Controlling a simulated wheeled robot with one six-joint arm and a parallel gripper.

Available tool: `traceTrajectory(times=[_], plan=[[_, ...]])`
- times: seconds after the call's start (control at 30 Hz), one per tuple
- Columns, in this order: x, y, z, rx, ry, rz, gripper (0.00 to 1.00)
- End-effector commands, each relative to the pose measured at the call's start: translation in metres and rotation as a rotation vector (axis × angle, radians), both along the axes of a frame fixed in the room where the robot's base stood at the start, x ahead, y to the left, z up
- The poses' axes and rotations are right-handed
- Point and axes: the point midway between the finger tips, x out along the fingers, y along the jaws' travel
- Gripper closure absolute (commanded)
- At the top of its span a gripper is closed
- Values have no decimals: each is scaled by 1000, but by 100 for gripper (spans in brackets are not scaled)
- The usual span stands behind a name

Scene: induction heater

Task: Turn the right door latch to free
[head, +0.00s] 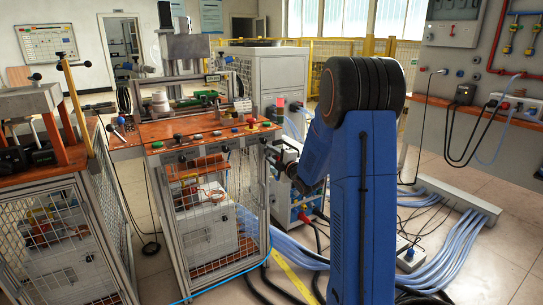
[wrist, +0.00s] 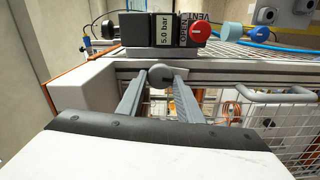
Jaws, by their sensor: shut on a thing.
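The right door latch (wrist: 159,73) is a small grey round knob with a dark middle, on the grey frame rail under the cabinet's top edge in the wrist view. My gripper (wrist: 164,84) has a finger on each side of it and is shut on it. I cannot tell the angle of the latch. In the head view, my blue arm reaches down to the right front corner of the caged cabinet (head: 170,240). The latch is too small or hidden there to make out.
A red knob (wrist: 201,31) and a 5.0 bar display (wrist: 164,31) sit just beyond the latch. A mesh door (wrist: 295,125) with a grey handle (wrist: 282,93) lies to the right. Blue hoses (head: 440,255) cover the floor at right in the head view.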

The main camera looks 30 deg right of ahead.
Motion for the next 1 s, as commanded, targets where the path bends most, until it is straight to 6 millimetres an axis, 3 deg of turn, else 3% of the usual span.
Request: traceTrajectory(times=[0.33,0.87,0.9,0.93,1.0], plan=[[-1,0,-3,-131,-1,0,90],[-1,0,-3,-152,-1,0,90],[-1,0,-3,-152,0,1,60],[-1,0,-3,-152,-1,0,53],[-1,0,-3,-152,-1,0,50]])
